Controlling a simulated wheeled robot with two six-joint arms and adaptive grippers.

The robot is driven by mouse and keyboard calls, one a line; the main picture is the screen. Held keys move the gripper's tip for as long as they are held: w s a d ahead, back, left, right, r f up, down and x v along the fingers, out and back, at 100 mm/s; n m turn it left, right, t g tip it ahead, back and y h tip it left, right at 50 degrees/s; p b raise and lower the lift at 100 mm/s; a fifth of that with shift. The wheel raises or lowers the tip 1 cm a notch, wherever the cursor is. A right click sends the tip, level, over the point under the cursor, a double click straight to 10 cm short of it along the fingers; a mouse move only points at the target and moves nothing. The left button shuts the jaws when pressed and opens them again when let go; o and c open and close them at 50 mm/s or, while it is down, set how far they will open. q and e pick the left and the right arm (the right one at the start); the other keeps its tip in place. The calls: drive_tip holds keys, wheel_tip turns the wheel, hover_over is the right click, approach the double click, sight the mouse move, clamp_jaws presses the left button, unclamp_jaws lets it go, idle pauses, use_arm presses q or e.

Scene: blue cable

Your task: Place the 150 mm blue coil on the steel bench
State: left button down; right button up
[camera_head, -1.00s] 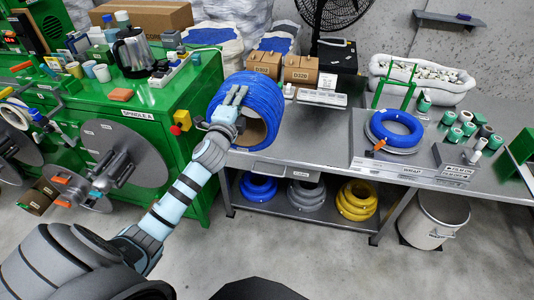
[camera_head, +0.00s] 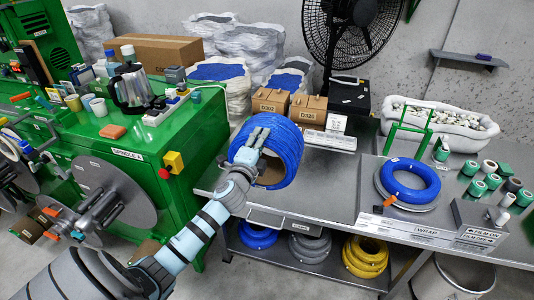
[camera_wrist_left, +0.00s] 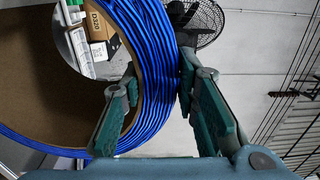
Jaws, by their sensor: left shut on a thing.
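A large blue coil (camera_head: 287,150) with a brown cardboard core is at the left end of the steel bench (camera_head: 318,185). It is on its edge, with its opening towards my head camera. I cannot tell whether it touches the bench top. My left gripper (camera_head: 258,141) is shut on the coil's wound wall. In the left wrist view, the blue windings (camera_wrist_left: 150,70) lie between the two fingers (camera_wrist_left: 158,85), one inside the core and one outside. My right gripper is not in view.
Another blue ring (camera_head: 410,183) lies on a raised plate at right, near green rolls (camera_head: 478,188). Cardboard boxes (camera_head: 308,108) and a fan (camera_head: 352,35) stand behind the coil. A green cabinet (camera_head: 180,135) is at left. The bench middle is mostly clear.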

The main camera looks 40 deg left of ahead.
use_arm(q)
drive_tip(key=b, duration=0.6)
hover_over(261, 183)
wheel_tip(261, 183, down, 11)
drive_tip(key=shift+a+r, duration=0.1)
drive_tip(key=shift+w+f, duration=0.15)
drive_tip(key=shift+f, duration=0.2)
drive_tip(key=f+b, duration=0.1)
drive_tip(key=f, duration=0.1)
drive_tip(key=f+b, duration=0.2)
drive_tip(key=shift+s, duration=0.2)
drive_tip(key=shift+r, duration=0.15)
drive_tip(key=c, duration=1.7)
unclamp_jaws()
drive_tip(key=shift+f, duration=0.2)
drive_tip(key=o, duration=0.5)
drive_tip(key=shift+s+r, duration=0.1)
drive_tip(key=shift+r, duration=0.05)
drive_tip(key=shift+c, duration=0.2)
drive_tip(key=v, duration=1.2)
